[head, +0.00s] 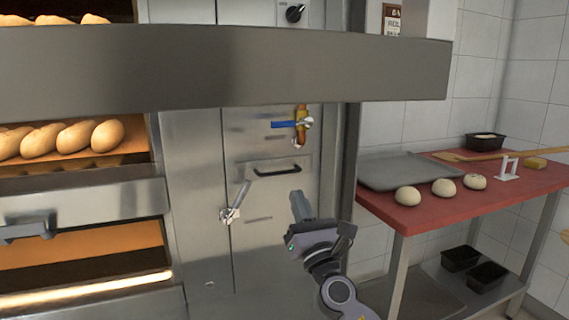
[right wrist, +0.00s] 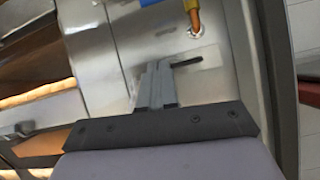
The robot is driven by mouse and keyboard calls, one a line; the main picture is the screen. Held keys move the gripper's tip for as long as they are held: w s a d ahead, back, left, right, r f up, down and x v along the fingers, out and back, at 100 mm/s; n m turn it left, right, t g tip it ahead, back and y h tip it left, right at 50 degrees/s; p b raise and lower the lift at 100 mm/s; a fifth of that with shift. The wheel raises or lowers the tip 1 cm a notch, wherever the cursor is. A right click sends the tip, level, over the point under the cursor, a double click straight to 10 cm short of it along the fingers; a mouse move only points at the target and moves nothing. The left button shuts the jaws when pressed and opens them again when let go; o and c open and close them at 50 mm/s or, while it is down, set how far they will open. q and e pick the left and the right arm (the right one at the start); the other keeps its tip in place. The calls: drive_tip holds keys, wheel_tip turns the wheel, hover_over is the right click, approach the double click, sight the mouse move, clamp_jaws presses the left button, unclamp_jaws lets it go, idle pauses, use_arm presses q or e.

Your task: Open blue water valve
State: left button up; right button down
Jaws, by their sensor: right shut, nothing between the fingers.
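The blue water valve handle (head: 285,124) lies level, pointing left from a brass pipe (head: 302,128) on the steel panel right of the ovens. In the right wrist view the brass pipe (right wrist: 192,14) and a small part of the blue handle (right wrist: 149,2) show at the top edge. My right gripper (head: 297,194) is below the valve, in front of the panel, apart from the handle. Its fingers (right wrist: 157,68) are shut with nothing between them. My left gripper does not show in the head view.
A steel hood (head: 220,66) juts out above the valve. A black pull handle (head: 278,170) and a silver lever (head: 236,203) are on the panel. Bread loaves (head: 90,136) sit in the oven at left. A red table (head: 450,205) with dough balls stands at right.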

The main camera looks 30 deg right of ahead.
sight(290, 123)
drive_tip(key=shift+d+r+n+t, duration=0.15)
drive_tip(key=shift+r+n+t, duration=0.15)
drive_tip(key=shift+r+n, duration=0.4)
drive_tip(key=shift+h, duration=0.3)
drive_tip(key=s+r+p+x, duration=0.1)
drive_tip(key=r+p+x, duration=0.1)
drive_tip(key=x, duration=1.1)
drive_tip(key=shift+s+a+p, duration=0.25)
drive_tip(key=shift+p, duration=0.5)
